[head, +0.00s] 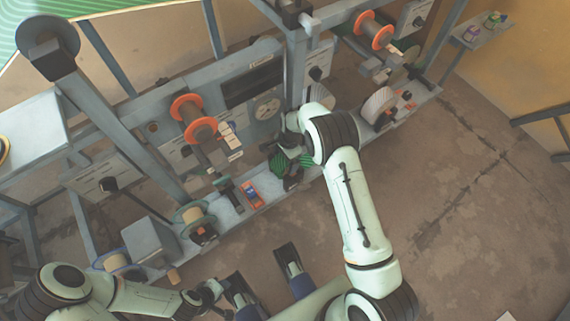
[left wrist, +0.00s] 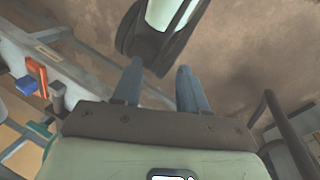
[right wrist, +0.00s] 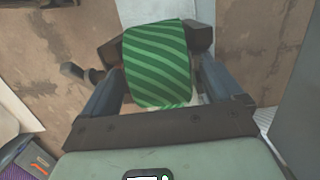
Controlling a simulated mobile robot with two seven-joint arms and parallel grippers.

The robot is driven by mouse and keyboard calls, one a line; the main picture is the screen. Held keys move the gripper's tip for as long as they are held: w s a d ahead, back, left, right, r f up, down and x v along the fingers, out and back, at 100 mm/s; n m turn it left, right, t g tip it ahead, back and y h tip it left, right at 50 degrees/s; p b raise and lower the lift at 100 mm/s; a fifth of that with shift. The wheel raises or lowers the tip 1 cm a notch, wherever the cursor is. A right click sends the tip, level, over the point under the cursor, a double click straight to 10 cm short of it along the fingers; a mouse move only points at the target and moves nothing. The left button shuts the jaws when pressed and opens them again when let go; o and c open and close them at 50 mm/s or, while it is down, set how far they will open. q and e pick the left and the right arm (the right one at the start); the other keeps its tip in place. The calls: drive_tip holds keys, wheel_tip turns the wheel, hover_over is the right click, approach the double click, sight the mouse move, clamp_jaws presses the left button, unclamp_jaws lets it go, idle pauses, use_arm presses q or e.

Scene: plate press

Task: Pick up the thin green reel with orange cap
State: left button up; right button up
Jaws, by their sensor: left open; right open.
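The green striped reel (right wrist: 157,65) fills the space between the fingers of my right gripper (right wrist: 160,72) in the right wrist view. The jaws are open, one finger on each side of the reel; I cannot tell whether they touch it. In the head view the reel (head: 281,164) is partly hidden at the frame's lower ledge, below my right wrist. No orange cap on it is clearly visible. My left gripper (left wrist: 160,75) is open and empty, away from the reel.
The grey machine frame (head: 100,100) carries orange-flanged spools (head: 186,107) (head: 375,30). A small orange and blue item (head: 252,193) and a pale reel (head: 190,214) are on the ledge to the left. A white reel (head: 379,104) is to the right. Open floor (head: 480,190) lies at right.

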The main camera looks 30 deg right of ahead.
drive_tip(key=c, duration=1.3)
drive_tip(key=shift+r, duration=0.1)
drive_tip(key=shift+c, duration=1.2)
drive_tip(key=shift+r, duration=0.1)
